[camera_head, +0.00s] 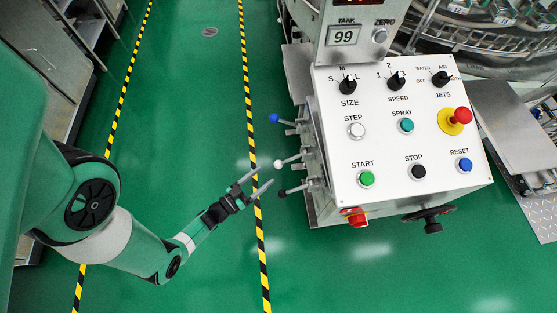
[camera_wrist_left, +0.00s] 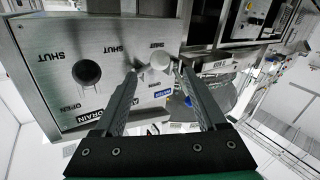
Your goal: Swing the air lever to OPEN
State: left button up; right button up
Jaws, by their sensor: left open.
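Three levers stick out from the left side of the control box in the head view: one with a blue knob (camera_head: 274,118), one with a white knob (camera_head: 279,164) and one with a black knob (camera_head: 283,192). My left gripper (camera_head: 264,176) is open, its fingertips just left of the white and black knobs. In the left wrist view the white knob (camera_wrist_left: 159,62) shows between the open fingertips of the gripper (camera_wrist_left: 158,72), near a SHUT mark. The black knob (camera_wrist_left: 87,72) is left of the fingers, above a DRAIN label. A finger partly hides a label starting with A.
The control box (camera_head: 340,198) has buttons and dials on top, with a red knob (camera_head: 355,217) and black handwheel (camera_head: 430,216) at its front. Machinery stands at upper right.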

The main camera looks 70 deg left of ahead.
aim_at(279, 164)
pick_arm(q)
jog(key=b+x, duration=0.2)
jog(key=x, duration=0.6)
jog(key=shift+w, duration=0.1)
grip_shut()
dwell(1.1)
